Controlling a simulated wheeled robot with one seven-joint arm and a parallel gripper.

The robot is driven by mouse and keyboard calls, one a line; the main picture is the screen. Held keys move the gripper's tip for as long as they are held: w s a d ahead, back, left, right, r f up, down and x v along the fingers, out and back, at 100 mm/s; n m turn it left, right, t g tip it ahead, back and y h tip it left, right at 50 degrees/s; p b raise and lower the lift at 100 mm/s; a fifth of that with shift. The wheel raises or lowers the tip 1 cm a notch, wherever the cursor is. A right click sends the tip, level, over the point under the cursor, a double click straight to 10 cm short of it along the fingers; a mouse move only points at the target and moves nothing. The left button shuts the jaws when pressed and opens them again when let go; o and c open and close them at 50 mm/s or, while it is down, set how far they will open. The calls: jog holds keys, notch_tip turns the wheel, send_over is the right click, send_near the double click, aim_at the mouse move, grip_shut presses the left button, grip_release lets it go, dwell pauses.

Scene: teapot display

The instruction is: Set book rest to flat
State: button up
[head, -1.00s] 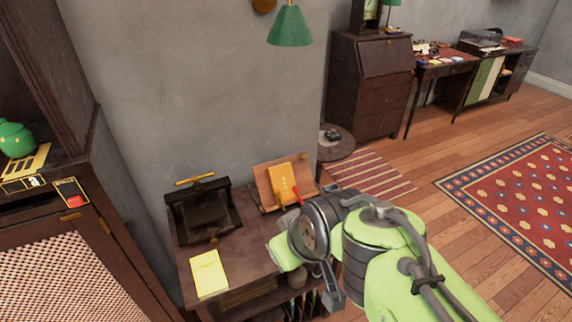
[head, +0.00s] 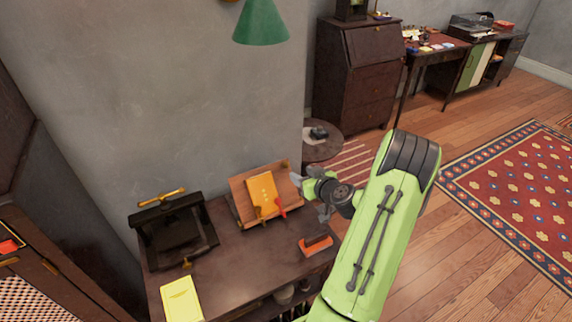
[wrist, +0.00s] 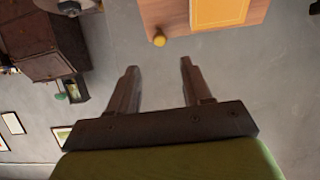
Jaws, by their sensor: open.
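The wooden book rest (head: 239,189) stands on the dark desk with its board tilted up against the wall side. An orange-yellow book (head: 262,188) with a red ribbon (head: 281,207) leans on it. My gripper (head: 297,179) is at the right edge of the rest. In the wrist view my gripper (wrist: 158,68) is open, with nothing between its fingers. The board of the rest (wrist: 166,12) and part of the book (wrist: 218,10) show beyond the fingertips. A small yellow knob (wrist: 159,40) sits at the board's corner, ahead of the gap. I cannot tell of any contact.
A black press (head: 175,238) with a brass handle stands left of the rest. A yellow paper (head: 181,300) lies at the front left, an orange-based block (head: 316,244) at the right. A green lamp (head: 262,24) hangs above. The desk middle (head: 245,260) is clear.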

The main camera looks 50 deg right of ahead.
aim_at(286, 165)
jog(key=x, duration=1)
jog(key=shift+w+f+p, duration=0.1)
jog(key=shift+w+p, duration=0.05)
jog(key=shift+p, duration=0.15)
grip_shut()
